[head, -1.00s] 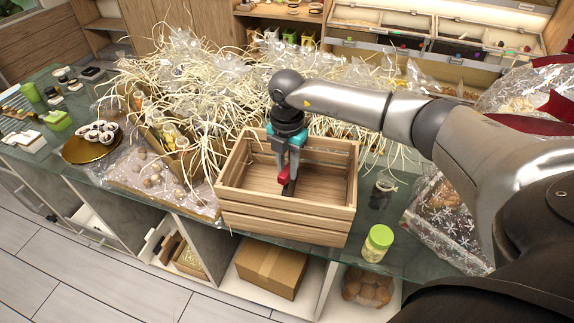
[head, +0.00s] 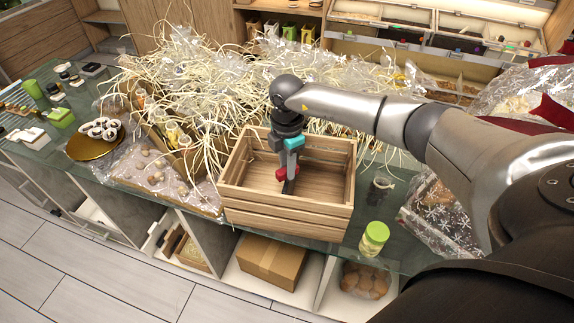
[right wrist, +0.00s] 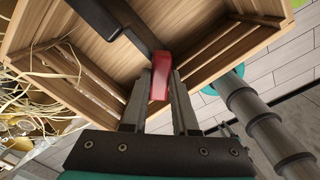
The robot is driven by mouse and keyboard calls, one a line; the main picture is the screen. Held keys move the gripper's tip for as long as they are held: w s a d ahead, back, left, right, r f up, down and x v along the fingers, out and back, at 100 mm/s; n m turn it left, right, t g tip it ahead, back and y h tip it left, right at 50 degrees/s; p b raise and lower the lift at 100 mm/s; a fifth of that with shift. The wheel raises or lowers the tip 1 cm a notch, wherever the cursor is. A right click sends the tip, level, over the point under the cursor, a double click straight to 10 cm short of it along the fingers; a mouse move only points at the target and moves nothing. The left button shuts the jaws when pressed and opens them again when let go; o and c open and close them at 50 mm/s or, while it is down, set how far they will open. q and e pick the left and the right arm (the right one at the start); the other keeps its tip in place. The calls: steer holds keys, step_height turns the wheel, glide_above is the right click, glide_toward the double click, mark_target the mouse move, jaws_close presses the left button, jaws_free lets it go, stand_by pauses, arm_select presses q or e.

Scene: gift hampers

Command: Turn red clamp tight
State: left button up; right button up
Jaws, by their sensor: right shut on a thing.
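The red clamp piece (head: 288,174) is inside the slatted wooden crate (head: 290,213), with a black bar (head: 289,187) below it. My right gripper (head: 287,166) points down into the crate and is shut on the red piece. In the right wrist view the red piece (right wrist: 160,82) sits between the two fingers. The black bar (right wrist: 125,25) runs from it to the upper left, along the crate's wood (right wrist: 215,20). The fingers hide part of the red piece, so how tight the clamp is cannot be told. My left gripper is not in view.
A green-lidded jar (head: 374,238) and a small dark jar (head: 380,190) stand right of the crate. Clear bags with straw (head: 210,80) crowd its left and back. A gold plate (head: 93,143) lies farther left. Snowflake-patterned wrap (head: 440,215) lies at the right.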

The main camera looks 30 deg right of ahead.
steer(key=shift+r+m+p, duration=0.2)
steer(key=shift+m+p, duration=0.65)
steer(key=shift+m, duration=0.15)
steer(key=shift+f+m+p, duration=0.1)
steer(key=shift+m+p, duration=0.4)
steer(key=shift+m, duration=0.4)
steer(key=shift+f, duration=0.1)
